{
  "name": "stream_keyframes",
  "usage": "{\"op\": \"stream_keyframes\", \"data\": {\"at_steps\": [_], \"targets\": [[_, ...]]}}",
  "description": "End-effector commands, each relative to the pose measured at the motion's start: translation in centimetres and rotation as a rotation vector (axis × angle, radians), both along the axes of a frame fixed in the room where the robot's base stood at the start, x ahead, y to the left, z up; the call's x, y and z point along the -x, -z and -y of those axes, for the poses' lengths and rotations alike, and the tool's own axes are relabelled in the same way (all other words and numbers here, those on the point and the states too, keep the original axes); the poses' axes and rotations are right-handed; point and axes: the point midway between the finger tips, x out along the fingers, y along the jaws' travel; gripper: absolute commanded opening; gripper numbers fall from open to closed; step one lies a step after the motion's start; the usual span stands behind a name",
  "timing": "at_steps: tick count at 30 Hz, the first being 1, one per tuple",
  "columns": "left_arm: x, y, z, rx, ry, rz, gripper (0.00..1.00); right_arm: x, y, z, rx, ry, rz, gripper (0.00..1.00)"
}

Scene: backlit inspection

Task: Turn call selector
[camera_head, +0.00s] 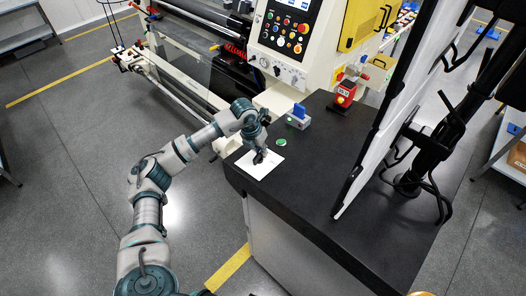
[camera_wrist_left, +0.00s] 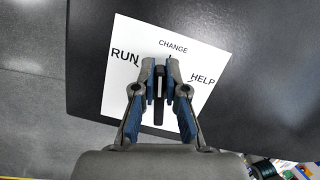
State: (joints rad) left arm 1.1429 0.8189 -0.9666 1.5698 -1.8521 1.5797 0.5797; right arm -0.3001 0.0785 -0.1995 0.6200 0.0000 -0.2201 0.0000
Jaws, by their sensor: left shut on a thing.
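The call selector is a black bar-like handle (camera_wrist_left: 158,112) on a white label plate (camera_wrist_left: 122,82) printed RUN at left, CHANGE at top and HELP at right. In the head view the plate (camera_head: 268,170) lies on the black table near its left corner. My left gripper (camera_head: 259,157) is over the plate. In the wrist view its blue-padded fingers (camera_wrist_left: 160,72) are shut on the handle, one on each side. The handle runs nearly straight up the picture, roughly toward CHANGE; the fingers partly hide it. My right gripper is not in view.
A green disc (camera_head: 281,142), a blue-topped block (camera_head: 299,116) and a red device (camera_head: 345,92) stand on the black table (camera_head: 330,140) beyond the plate. A tall white panel (camera_head: 385,115) on a black stand rises at right. A machine with a button panel (camera_head: 287,28) is behind.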

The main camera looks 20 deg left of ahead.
Motion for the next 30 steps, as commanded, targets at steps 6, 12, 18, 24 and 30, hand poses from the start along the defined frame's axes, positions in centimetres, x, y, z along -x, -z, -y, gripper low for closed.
{"op": "stream_keyframes", "data": {"at_steps": [6,12,18,24,30], "targets": [[0.0,0.0,-0.5,-0.013,-0.202,-0.031,0.0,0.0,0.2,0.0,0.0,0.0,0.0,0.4],[0.1,0.1,-0.8,-0.023,-0.386,-0.059,0.0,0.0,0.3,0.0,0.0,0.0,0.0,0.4],[0.2,0.1,-1.1,-0.031,-0.549,-0.085,0.0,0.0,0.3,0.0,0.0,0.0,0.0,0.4],[0.4,0.1,-1.2,-0.037,-0.67,-0.104,0.0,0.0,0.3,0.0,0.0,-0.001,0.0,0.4],[0.5,0.2,-1.3,-0.042,-0.746,-0.117,0.0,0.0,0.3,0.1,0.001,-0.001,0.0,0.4]]}}
